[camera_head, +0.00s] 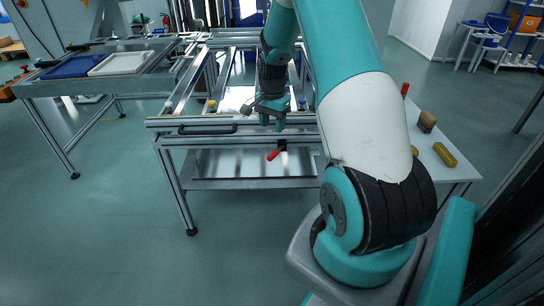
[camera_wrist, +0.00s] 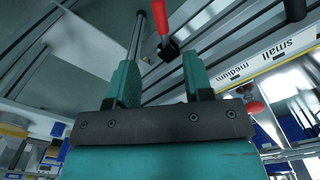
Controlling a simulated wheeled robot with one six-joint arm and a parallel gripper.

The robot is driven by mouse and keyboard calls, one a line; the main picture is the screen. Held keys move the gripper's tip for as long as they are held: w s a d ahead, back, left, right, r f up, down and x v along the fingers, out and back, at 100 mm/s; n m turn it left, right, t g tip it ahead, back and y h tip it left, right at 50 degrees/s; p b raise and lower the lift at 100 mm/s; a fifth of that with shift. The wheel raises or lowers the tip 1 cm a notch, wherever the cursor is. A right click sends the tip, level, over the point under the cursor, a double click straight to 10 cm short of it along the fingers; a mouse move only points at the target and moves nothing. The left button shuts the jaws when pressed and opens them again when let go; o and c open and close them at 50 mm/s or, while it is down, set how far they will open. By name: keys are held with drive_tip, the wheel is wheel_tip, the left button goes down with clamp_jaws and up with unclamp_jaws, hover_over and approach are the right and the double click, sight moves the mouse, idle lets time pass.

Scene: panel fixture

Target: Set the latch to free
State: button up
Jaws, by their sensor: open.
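The latch has a red handle (camera_head: 272,155) on a small black mount (camera_head: 282,145), below the front rail of the metal frame. In the head view the handle slants down to the left from the mount. In the wrist view the red handle (camera_wrist: 160,16) and black mount (camera_wrist: 169,48) show at the top, beyond the fingertips. My gripper (camera_head: 272,123) is just above the latch in the head view. Its two teal fingers (camera_wrist: 160,78) are apart with nothing between them. It does not appear to touch the handle.
The frame's front rail (camera_head: 165,123) carries a black bar handle (camera_head: 208,129). A white strip marked small and medium (camera_wrist: 271,57) shows in the wrist view. A bench with blue (camera_head: 72,67) and white trays (camera_head: 121,63) stands left. A yellow block (camera_head: 445,154) lies right. Floor in front is clear.

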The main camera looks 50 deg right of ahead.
sight(272, 154)
wheel_tip(272, 154, down, 12)
drive_tip(key=shift+r+b, duration=0.1)
drive_tip(key=shift+b, duration=0.8)
clamp_jaws()
